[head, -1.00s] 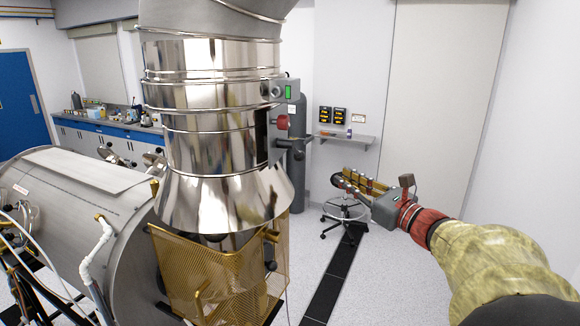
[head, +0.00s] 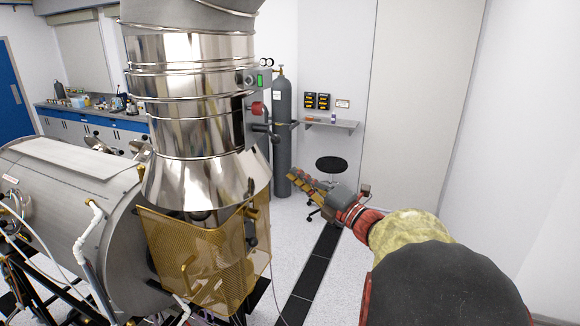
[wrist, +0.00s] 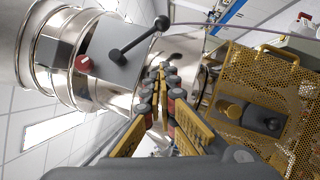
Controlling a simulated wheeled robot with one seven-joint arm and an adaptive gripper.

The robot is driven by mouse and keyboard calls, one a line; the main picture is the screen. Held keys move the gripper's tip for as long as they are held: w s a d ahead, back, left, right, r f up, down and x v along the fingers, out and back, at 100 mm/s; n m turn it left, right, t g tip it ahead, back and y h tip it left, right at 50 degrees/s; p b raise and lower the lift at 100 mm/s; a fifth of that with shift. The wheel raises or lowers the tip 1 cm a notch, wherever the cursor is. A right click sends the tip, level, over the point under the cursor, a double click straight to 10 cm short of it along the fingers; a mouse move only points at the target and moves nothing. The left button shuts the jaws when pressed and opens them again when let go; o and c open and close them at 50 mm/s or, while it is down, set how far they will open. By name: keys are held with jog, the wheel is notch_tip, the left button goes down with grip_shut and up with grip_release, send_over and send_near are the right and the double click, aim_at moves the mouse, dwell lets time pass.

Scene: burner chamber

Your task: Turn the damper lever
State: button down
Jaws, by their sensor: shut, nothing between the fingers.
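The damper lever is a dark rod with a round black ball at its end, on a grey plate on the side of the shiny metal duct. It shows in the wrist view (wrist: 139,40), above and slightly left of my fingertips, apart from them. In the head view the lever (head: 266,129) juts from the duct's right side and looks small. My gripper (head: 294,176) is right of the duct and lower than the lever in the head view. Its yellow fingers are shut and empty, which the wrist view (wrist: 162,82) also shows.
A red knob (head: 257,108) sits beside the lever on the metal duct (head: 195,125). A yellow perforated guard (head: 200,265) stands below. A grey gas cylinder (head: 282,140), a stool (head: 331,164) and a wall shelf (head: 335,124) are behind. Floor right of the guard is open.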

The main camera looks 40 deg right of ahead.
aim_at(270, 134)
jog(key=d+p+x, duration=0.2)
jog(key=p+x, duration=0.1)
jog(key=x, duration=0.8)
jog(key=shift+w+d+r, duration=0.2)
jog(key=shift+d+r, duration=0.15)
jog(key=shift+d+f+b, duration=0.1)
jog(key=shift+b, duration=0.45)
